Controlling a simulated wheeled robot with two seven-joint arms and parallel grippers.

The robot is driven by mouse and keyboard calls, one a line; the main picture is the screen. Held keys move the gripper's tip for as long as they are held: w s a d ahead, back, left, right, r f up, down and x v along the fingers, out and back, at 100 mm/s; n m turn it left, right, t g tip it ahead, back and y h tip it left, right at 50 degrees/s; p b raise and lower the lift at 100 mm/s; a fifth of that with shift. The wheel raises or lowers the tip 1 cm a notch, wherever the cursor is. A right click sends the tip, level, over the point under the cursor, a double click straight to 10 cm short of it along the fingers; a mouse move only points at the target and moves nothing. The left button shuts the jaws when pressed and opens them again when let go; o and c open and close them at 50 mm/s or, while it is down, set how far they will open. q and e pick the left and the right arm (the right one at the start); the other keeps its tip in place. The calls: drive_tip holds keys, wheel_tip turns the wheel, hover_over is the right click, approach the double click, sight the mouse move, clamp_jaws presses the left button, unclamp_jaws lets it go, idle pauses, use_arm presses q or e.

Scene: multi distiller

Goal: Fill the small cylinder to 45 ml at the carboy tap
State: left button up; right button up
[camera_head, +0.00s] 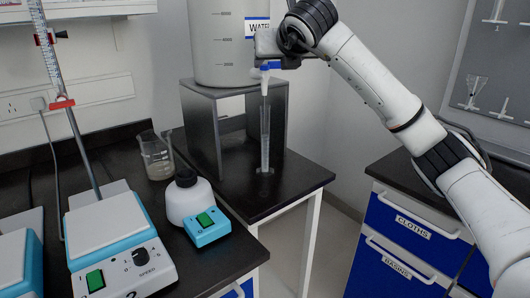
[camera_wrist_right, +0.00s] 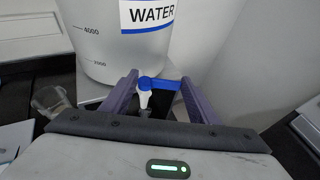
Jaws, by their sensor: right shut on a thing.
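The carboy (camera_head: 223,45), a pale translucent vessel labelled WATER, stands on a dark stand (camera_head: 205,125); it also shows in the wrist view (camera_wrist_right: 110,45). Its tap (camera_head: 265,80) has a white spout and a blue lever (camera_wrist_right: 162,83). My right gripper (camera_wrist_right: 159,80) is at the tap, its two fingers either side of the blue lever and shut on it. The small cylinder (camera_head: 265,135), clear and slim, stands upright below the spout on the dark bench. Its liquid level is too small to read. My left gripper is not in view.
A glass beaker (camera_head: 156,158), a white bottle (camera_head: 188,200) and a stirrer hotplate (camera_head: 110,235) stand left of the cylinder. A burette (camera_head: 52,55) rises at the far left. Blue drawers (camera_head: 410,235) stand right, past a floor gap.

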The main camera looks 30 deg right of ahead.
idle(0.3)
drive_tip(key=shift+d+f+n+y+b, duration=0.15)
drive_tip(key=shift+d+n+y+b, duration=0.2)
drive_tip(key=shift+n+y, duration=0.3)
drive_tip(key=shift+w+d+n+t+y+p, duration=0.1)
drive_tip(key=shift+w+n+t+y+p, duration=0.1)
drive_tip(key=shift+n+y, duration=0.5)
drive_tip(key=shift+w+n+t+y+p, duration=0.1)
drive_tip(key=shift+n+t+y+p, duration=0.1)
drive_tip(key=shift+n+y, duration=0.4)
drive_tip(key=shift+w+d+n+y+p, duration=0.1)
drive_tip(key=shift+n+y+p, duration=0.3)
drive_tip(key=shift+y, duration=0.25)
drive_tip(key=shift+w+d+n+y+p, duration=0.1)
drive_tip(key=shift+n+y+p, duration=0.25)
drive_tip(key=shift+y, duration=0.25)
drive_tip(key=o, duration=1.1)
drive_tip(key=shift+c, duration=0.2)
